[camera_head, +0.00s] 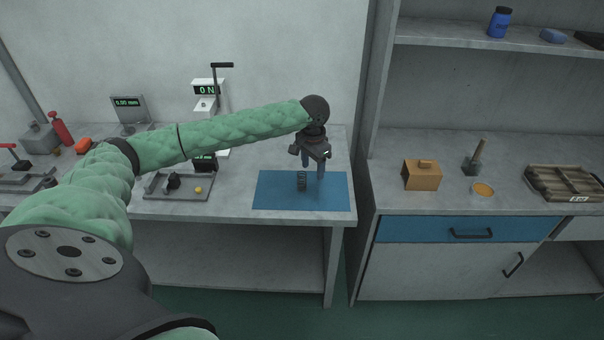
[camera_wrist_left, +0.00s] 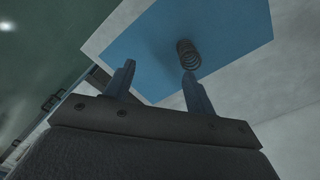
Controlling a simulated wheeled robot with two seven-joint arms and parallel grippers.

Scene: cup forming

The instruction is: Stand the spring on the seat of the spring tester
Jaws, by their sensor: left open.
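The dark coil spring (camera_head: 302,181) stands on the blue mat (camera_head: 272,199) at the bench's right end. It also shows in the left wrist view (camera_wrist_left: 187,52), beyond the tip of one finger. My left gripper (camera_head: 313,172) points down over the mat, open and empty, its fingers beside the spring. In the left wrist view the spring is not between the fingers (camera_wrist_left: 159,70). The spring tester (camera_head: 206,104), with a display reading 0 N and a black-handled lever, stands at the back of the bench. My arm hides its lower part, and I cannot see its seat. My right gripper is out of view.
A grey tray (camera_head: 165,194) with a small yellow ball is left of the mat. The right cabinet holds a wooden box (camera_head: 422,174) and a slatted crate (camera_head: 566,184). The mat's right part is clear.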

